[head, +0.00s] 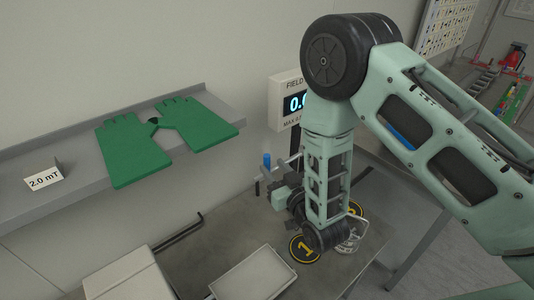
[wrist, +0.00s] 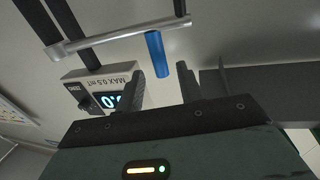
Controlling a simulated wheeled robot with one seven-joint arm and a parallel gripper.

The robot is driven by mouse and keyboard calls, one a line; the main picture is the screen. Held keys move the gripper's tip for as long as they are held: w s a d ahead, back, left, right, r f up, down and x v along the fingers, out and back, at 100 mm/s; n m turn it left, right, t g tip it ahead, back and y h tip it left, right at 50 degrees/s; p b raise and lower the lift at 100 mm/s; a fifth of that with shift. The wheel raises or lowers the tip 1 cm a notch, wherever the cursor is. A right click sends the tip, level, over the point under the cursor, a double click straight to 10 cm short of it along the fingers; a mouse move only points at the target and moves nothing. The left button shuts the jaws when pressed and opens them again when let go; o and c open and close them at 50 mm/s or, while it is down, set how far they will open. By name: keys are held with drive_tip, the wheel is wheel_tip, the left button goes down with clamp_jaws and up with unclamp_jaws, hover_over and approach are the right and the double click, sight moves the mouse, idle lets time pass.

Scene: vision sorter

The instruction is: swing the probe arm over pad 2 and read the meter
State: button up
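The probe arm (wrist: 115,36) is a pale bar with an upright blue handle (wrist: 156,54) in the wrist view. In the head view the blue handle (head: 267,160) stands just left of my gripper (head: 280,188). My gripper (wrist: 162,80) is open, with the handle just ahead of and between its fingertips; I cannot tell whether they touch. The meter (head: 285,101) hangs on the wall, its display partly hidden by my arm; it also shows in the wrist view (wrist: 104,90), tilted. Pad 1 (head: 305,249) has a yellow ring. Another pad (head: 354,208) is mostly hidden, its number unclear.
A grey shelf (head: 72,190) holds green gloves (head: 165,142) and a "2.0 mT" card (head: 44,180). A pale tray (head: 253,274), a box (head: 128,277) and a black hex key (head: 180,232) are on the bench (head: 222,240). The meter reads "MAX 0.5 mT".

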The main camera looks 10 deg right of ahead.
sight(269, 162)
drive_tip(key=shift+p+x, duration=0.7)
drive_tip(key=shift+x, duration=1.6)
clamp_jaws()
drive_tip(key=shift+d, duration=0.1)
